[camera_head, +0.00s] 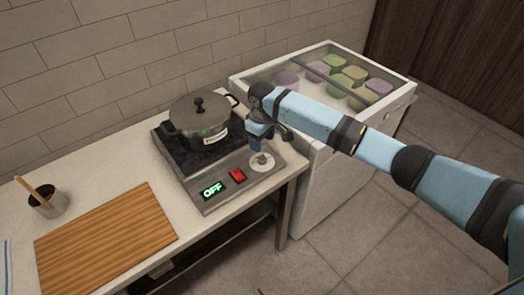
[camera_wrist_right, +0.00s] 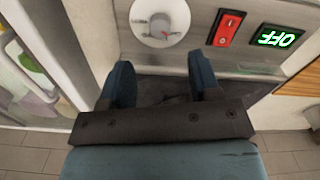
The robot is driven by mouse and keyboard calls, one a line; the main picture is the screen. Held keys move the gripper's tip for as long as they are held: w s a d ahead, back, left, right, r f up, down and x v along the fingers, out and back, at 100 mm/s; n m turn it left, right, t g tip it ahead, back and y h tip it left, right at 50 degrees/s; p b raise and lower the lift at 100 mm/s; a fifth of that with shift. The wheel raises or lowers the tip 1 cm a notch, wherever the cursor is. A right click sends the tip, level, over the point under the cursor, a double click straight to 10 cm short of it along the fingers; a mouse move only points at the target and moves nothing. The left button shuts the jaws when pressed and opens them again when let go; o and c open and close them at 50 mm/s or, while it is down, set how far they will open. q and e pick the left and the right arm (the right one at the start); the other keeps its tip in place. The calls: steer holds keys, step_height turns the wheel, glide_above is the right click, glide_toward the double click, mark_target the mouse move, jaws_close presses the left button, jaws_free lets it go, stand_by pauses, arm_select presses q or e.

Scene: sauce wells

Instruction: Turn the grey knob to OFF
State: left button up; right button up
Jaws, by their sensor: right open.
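The grey knob (camera_head: 262,159) sits on a round white dial (camera_head: 267,168) at the right of the cooker's control panel. It also shows in the right wrist view (camera_wrist_right: 160,24), with a small red mark on its lower side. My right gripper (camera_head: 262,140) is close to the knob in the head view. In the wrist view its fingers (camera_wrist_right: 160,65) are apart, with nothing between them, and the knob lies beyond their tips. My left gripper is not in view.
A red switch (camera_head: 237,175) lies between the display and dial. A lidded pot (camera_head: 198,122) stands on the cooker behind the panel. A glass-topped freezer (camera_head: 330,165) stands at the right. A wooden board (camera_head: 105,240) and a cup (camera_head: 48,203) are at the left.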

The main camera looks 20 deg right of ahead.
steer(key=shift+r, duration=2.95)
steer(key=shift+f, duration=0.1)
steer(key=s+a+f+y+p, duration=0.1)
steer(key=s+a+f, duration=0.1)
steer(key=f, duration=0.1)
steer(key=s+a+f+t+y+p, duration=0.1)
steer(key=s+a+f, duration=0.1)
steer(key=s+f, duration=0.1)
steer(key=s+a+f+t+y+p, duration=0.1)
steer(key=s+a+f, duration=0.1)
steer(key=s+f, duration=0.1)
steer(key=shift+a, duration=0.3)
steer(key=s+f+m+t+y+p, duration=0.1)
steer(key=s+f+t+p, duration=0.15)
steer(key=s, duration=0.55)
steer(key=s+f+m+t+y+p, duration=0.1)
steer(key=s+f+m+t, duration=0.15)
steer(key=s, duration=0.45)
steer(key=s+d+r+t+h+p, duration=0.1)
steer(key=s+d+r+t, duration=0.1)
steer(key=s, duration=0.4)
steer(key=s+d+r+t+p, duration=0.1)
steer(key=s+d+t, duration=0.1)
steer(key=s+d, duration=0.3)
steer(key=shift+s+r+m+h+p, duration=0.3)
steer(key=shift+s+r+m+h, duration=0.05)
steer(key=shift+h, duration=0.05)
